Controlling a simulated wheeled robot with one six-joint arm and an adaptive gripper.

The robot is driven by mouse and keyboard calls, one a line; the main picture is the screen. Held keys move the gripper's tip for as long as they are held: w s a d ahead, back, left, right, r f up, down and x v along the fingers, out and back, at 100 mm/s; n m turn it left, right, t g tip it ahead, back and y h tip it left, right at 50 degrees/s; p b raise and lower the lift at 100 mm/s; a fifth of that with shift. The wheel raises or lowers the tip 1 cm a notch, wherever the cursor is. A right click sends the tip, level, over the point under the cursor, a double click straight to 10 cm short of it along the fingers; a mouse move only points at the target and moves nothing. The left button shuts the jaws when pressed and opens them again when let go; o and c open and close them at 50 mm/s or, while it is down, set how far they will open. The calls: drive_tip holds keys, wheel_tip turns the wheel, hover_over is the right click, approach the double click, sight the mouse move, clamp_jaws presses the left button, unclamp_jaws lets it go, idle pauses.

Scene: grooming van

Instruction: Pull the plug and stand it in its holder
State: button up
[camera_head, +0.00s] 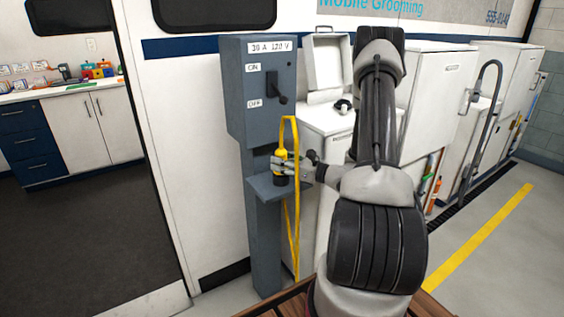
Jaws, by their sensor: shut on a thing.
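The yellow and black plug (281,154) is upright at the front of the grey power pedestal (250,125). My gripper (284,170) reaches in from the right and is shut on the plug. The plug's dark lower end (281,181) is over a small grey shelf (262,187) on the pedestal, which looks like the holder. I cannot tell whether the plug touches it or sits in an opening. A yellow cord (291,122) loops up from the plug and hangs down past the shelf. The socket is not clearly visible.
White cabinets (437,85) stand behind my arm, and an open-lidded white box (327,65) is behind the pedestal. The van's doorway is at left. The floor at right is clear.

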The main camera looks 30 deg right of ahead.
drive_tip(key=shift+f, duration=0.45)
drive_tip(key=o, duration=1.3)
